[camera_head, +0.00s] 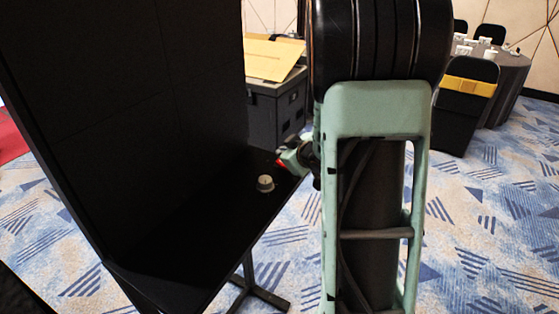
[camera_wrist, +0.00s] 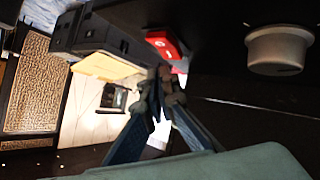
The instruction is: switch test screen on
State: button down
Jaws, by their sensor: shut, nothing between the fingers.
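A large dark video wall screen (camera_head: 130,110) fills the left of the head view; its face is black. A black ledge (camera_head: 215,235) juts out below it. A small red switch-like part (camera_head: 280,164) is near the ledge's right edge and shows in the wrist view as a red block (camera_wrist: 166,43). A pale round knob (camera_head: 265,183) sits on the ledge closer to me; it also shows in the wrist view (camera_wrist: 279,49). My gripper (camera_head: 290,158) is shut and empty, beside the red part. Its fingertips (camera_wrist: 164,76) appear just short of the red block; contact cannot be told.
A dark case (camera_head: 277,112) with tan sheets (camera_head: 272,58) on it stands behind the ledge. A round table (camera_head: 513,68) and black chairs (camera_head: 467,90) are at the far right. Patterned carpet is open between. A stand (camera_head: 255,285) is under the ledge.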

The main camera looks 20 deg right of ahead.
jog(key=shift+w+a+f+b, duration=0.1)
jog(key=shift+f+b, duration=0.3)
jog(key=shift+w+f+b, duration=0.1)
jog(key=shift+f+b, duration=0.25)
jog(key=shift+f, duration=0.05)
dwell(0.8)
jog(key=shift+r, duration=0.15)
jog(key=shift+s+r+p, duration=0.2)
jog(key=shift+r+p, duration=0.5)
jog(key=shift+p, duration=0.1)
jog(key=r+p, duration=0.3)
jog(key=s+d+r+p, duration=0.1)
jog(key=r, duration=0.1)
jog(key=shift+s+p, duration=0.1)
jog(key=shift+p, duration=0.3)
jog(key=shift+f, duration=0.15)
jog(key=shift+d, duration=0.1)
